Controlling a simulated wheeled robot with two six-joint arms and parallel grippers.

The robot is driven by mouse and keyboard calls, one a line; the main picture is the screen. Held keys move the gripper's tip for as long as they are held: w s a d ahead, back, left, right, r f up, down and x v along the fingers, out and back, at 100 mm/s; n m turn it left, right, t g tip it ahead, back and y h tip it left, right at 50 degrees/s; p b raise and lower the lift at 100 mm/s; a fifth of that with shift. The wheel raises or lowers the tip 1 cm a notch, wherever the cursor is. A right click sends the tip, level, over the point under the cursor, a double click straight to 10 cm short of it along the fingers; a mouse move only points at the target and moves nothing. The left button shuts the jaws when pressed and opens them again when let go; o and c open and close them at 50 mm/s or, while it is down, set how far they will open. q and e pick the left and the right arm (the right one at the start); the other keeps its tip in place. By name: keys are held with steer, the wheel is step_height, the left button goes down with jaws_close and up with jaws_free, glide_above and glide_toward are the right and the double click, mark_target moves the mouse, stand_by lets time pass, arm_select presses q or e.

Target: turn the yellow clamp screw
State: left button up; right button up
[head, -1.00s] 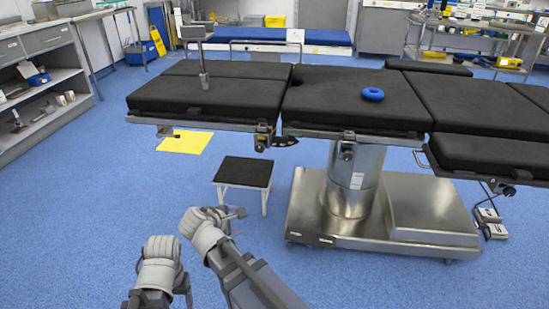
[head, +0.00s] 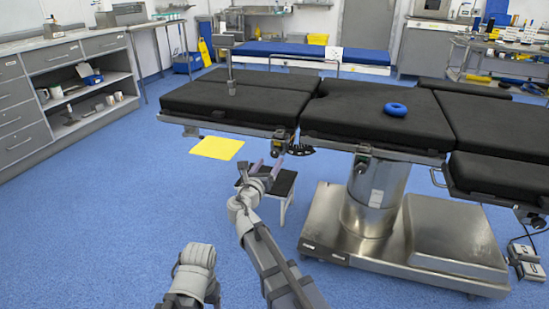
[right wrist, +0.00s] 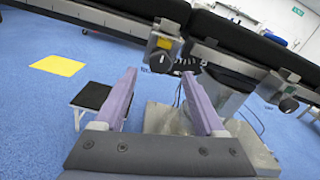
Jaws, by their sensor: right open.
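A clamp with a yellow face (head: 281,134) and a dark knob sits on the side rail under the black operating table, near the gap between two cushions. In the right wrist view the yellow patch (right wrist: 165,44) shows above the dark round knob (right wrist: 160,59). My right gripper (head: 266,169) is open and empty, below and in front of the clamp. Its purple fingers (right wrist: 158,82) stand apart in the right wrist view, with the knob beyond and above the gap, not touched. My left gripper (head: 195,260) is low at the front, seen from behind; its fingers are hidden.
A second dark knob (right wrist: 289,104) is on the rail further right. A black step stool (head: 284,184) stands beyond my right gripper. A yellow sheet (head: 217,148) lies on the floor. The steel table base (head: 405,250) is at right. The floor at left is clear.

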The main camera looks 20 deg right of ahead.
mark_target(274, 155)
steer(key=x, duration=0.5)
steer(key=shift+s, duration=0.1)
steer(key=shift+c, duration=0.4)
steer(key=shift+a, duration=0.1)
jaws_close()
